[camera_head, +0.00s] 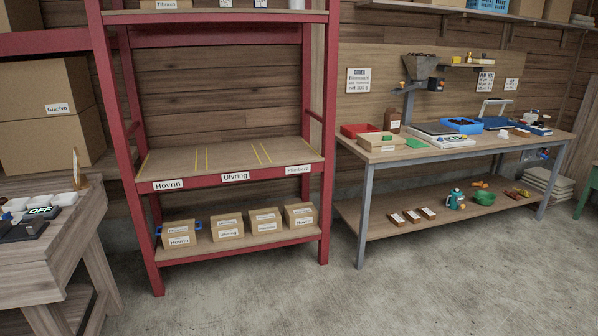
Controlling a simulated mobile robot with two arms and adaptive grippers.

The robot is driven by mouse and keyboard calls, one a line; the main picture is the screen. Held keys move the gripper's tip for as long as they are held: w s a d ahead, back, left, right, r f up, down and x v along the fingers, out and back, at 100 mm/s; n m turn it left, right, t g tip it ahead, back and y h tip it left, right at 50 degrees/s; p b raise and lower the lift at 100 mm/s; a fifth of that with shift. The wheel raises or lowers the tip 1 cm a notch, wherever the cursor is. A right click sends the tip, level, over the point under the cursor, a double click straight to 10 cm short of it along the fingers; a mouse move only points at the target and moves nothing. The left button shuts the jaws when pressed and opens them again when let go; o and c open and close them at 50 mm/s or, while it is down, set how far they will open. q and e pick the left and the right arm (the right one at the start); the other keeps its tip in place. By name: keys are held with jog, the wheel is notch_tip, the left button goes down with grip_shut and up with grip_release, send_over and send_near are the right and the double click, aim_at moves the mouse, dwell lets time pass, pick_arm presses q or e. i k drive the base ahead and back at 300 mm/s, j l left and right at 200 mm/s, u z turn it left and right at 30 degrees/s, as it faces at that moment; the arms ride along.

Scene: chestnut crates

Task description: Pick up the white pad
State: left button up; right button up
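I cannot single out the white pad with certainty. Several small white flat items (64,199) lie on the wooden table at the left edge, beside a dark device with a green display (40,212). They are too small to tell apart. Neither of my grippers is in view.
A red shelf rack (236,179) with labelled cardboard boxes (227,224) on its lower board stands ahead. A workbench (400,155) at right holds a red tray (358,130), a blue tray (462,125) and a scale (455,141). The concrete floor (300,300) in front is clear.

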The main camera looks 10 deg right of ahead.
aim_at(503, 133)
jog(key=i+l+z, duration=0.15)
jog(key=i+z, duration=0.2)
jog(key=i, duration=0.15)
jog(key=i+z, duration=0.35)
jog(key=i, duration=0.15)
jog(key=i+j+z, duration=0.15)
jog(key=i+z, duration=0.15)
jog(key=i, duration=0.15)
jog(key=i+j+z, duration=0.35)
jog(key=i, duration=0.15)
jog(key=i+l+z, duration=0.25)
jog(key=i, duration=0.85)
jog(key=i+z, duration=0.3)
jog(key=i, duration=0.85)
jog(key=i+u, duration=0.1)
jog(key=i, duration=0.35)
jog(key=i+l+u, duration=0.2)
jog(key=i+l, duration=0.45)
jog(key=i+l+u, duration=0.2)
jog(key=i+l, duration=0.45)
jog(key=l, duration=0.15)
